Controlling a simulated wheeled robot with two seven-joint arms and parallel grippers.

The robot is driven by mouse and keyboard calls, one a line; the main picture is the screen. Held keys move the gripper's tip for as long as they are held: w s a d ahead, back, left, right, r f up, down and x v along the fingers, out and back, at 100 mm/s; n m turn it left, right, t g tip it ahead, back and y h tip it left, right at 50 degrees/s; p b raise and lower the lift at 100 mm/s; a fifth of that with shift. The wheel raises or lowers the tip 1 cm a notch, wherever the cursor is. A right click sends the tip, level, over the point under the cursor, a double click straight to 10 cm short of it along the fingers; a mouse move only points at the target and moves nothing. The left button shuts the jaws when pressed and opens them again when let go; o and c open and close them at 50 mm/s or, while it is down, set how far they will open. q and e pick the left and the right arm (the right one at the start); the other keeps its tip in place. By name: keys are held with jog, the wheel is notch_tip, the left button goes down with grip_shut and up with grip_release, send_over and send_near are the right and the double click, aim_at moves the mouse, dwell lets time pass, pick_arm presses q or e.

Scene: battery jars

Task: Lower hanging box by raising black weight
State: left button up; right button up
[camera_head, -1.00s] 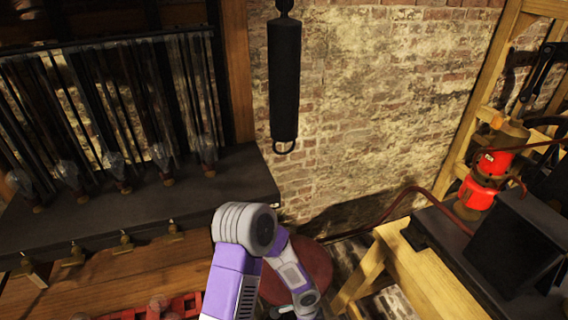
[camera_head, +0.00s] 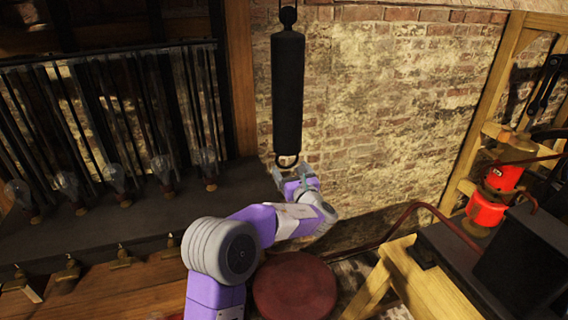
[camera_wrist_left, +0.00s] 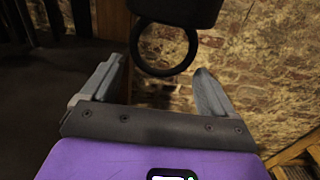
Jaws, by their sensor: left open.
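The black weight (camera_head: 287,90) is a long dark cylinder hanging upright in front of the brick wall. A ring (camera_head: 287,161) hangs from its lower end. My left gripper (camera_head: 290,172) is raised to just under the weight, at the ring's height. In the left wrist view the ring (camera_wrist_left: 163,72) hangs at the gap between the two open fingers of my gripper (camera_wrist_left: 152,88), with the weight's lower end (camera_wrist_left: 175,10) above it. The fingers do not close on the ring, and I cannot tell whether they touch it. The hanging box is not identifiable in view. My right gripper is not in view.
A dark shelf (camera_head: 130,215) with several glass bulbs stands at left. A round red stool (camera_head: 295,287) is below my arm. A wooden bench (camera_head: 430,290) with a black box (camera_head: 515,262) and red apparatus (camera_head: 487,207) is at right. The brick wall (camera_head: 390,110) is behind.

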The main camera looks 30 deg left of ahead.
pick_arm(q)
jog(key=x, duration=0.5)
jog(key=shift+w+a+f, duration=0.1)
jog(key=shift+w+a, duration=0.1)
jog(key=shift+a, duration=0.05)
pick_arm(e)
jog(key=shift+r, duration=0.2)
pick_arm(q)
jog(key=shift+c, duration=0.2)
